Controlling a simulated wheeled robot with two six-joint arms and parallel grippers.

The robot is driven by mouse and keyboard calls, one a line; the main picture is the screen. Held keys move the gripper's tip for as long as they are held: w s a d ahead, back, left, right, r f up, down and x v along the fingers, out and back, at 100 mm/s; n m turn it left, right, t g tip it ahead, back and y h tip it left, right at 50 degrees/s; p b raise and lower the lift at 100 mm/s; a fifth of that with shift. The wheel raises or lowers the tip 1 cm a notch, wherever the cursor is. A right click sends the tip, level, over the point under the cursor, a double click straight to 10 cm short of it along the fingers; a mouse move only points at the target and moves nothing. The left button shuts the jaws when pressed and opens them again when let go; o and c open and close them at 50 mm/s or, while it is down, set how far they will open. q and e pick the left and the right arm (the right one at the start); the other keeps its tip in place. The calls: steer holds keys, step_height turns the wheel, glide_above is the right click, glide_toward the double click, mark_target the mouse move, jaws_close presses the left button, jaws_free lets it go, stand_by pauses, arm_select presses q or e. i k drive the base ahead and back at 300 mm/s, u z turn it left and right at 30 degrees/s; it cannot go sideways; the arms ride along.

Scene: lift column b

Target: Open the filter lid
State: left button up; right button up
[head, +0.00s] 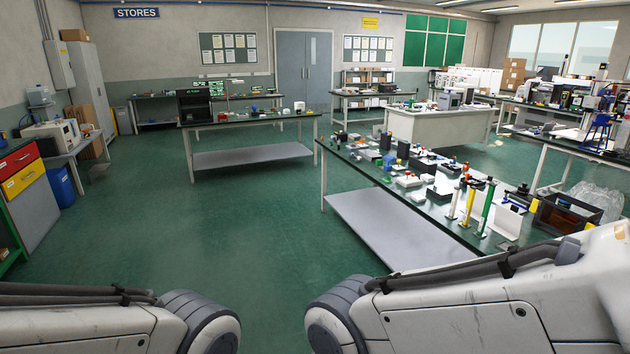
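I cannot make out a filter lid or a filter housing for certain in the head view. Many small items stand on the near right workbench (345,152), too small to tell apart well. Tall cylinders in yellow (468,207) and green (487,208) stand near its front end, next to a white angled plate (507,222). A dark open box with orange-brown sides (566,214) sits at the bench's near right corner. Parts of my two arms show along the bottom edge, but neither gripper is in view.
Green floor (250,240) is clear ahead and between the benches. Another workbench (250,118) with a lower shelf stands further back. A white-sided counter (440,126) is behind the near bench. A red and yellow drawer cabinet (22,175) and a blue bin (61,187) stand at left.

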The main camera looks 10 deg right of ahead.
mark_target(441, 190)
steer(key=z, duration=0.2)
steer(key=i, duration=2.05)
steer(key=z, duration=0.5)
steer(key=i, duration=2.1)
steer(key=z, duration=0.2)
